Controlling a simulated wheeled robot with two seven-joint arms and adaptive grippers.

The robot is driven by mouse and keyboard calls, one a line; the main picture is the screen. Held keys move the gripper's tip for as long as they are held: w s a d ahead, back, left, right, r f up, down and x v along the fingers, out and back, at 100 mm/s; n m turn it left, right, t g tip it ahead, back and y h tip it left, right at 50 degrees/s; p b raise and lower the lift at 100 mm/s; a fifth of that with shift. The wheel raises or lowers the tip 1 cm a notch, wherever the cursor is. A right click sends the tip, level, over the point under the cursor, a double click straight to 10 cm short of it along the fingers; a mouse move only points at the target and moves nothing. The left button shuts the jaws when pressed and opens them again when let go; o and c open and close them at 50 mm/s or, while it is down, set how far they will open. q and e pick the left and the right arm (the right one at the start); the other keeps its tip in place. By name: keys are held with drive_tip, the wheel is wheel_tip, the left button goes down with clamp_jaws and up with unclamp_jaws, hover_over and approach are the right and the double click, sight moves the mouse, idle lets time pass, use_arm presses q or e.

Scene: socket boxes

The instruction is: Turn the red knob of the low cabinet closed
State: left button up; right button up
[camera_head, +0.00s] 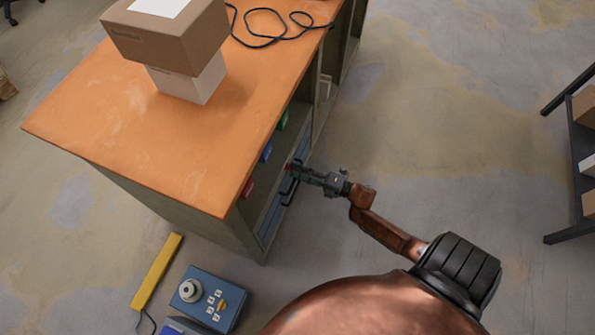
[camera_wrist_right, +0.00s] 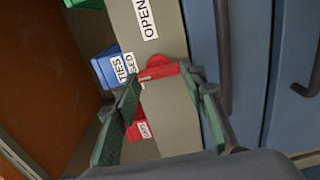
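The low cabinet (camera_head: 150,120) has an orange top, with blue door fronts and black handles on its right side. In the right wrist view the red knob (camera_wrist_right: 160,68) sits on the beige strip beside the blue doors. An OPEN label (camera_wrist_right: 146,18) is above it; another label, ending in "SED", is partly hidden to its left. My right gripper (camera_head: 291,170) is at the cabinet front. In the wrist view its fingers (camera_wrist_right: 162,78) are spread, with tips on either side of the knob; I cannot tell whether they touch it. My left gripper is out of view.
Red (camera_head: 247,188), blue (camera_head: 265,152) and green (camera_head: 282,120) bins sit in the cabinet's open shelf. Boxes (camera_head: 170,35) and a black cable (camera_head: 262,38) are on top. A blue control box (camera_head: 208,298) lies below. Floor to the right is clear up to a dark rack.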

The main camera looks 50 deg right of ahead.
drive_tip(key=o, duration=0.4)
drive_tip(key=v, duration=1.2)
idle(0.4)
